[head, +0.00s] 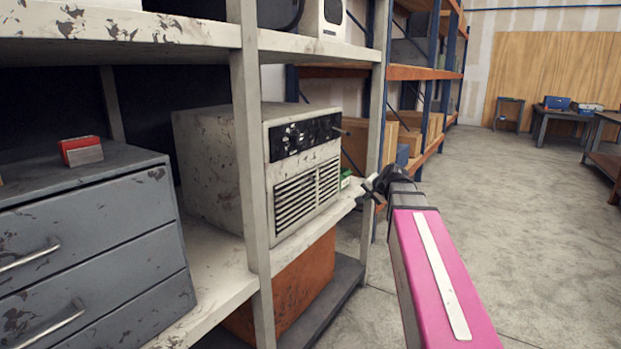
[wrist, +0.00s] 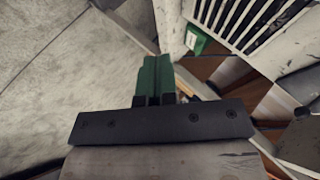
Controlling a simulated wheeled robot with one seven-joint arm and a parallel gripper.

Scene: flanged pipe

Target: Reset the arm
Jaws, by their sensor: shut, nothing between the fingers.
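My gripper (head: 371,190) is at the end of my outstretched pink arm, in front of the shelf edge beside the white-grey machine. In the wrist view its green fingers (wrist: 156,72) are together with nothing between them. The dark gripper body lies below the fingers there. No flanged pipe can be made out in either view.
The worn machine (head: 250,165) stands on the metal shelf (head: 215,262), with a small green box (head: 345,179) beside it. Grey drawers (head: 95,250) stand at left, topped by a red-and-grey block (head: 80,151). Concrete floor (head: 530,225) is open at right.

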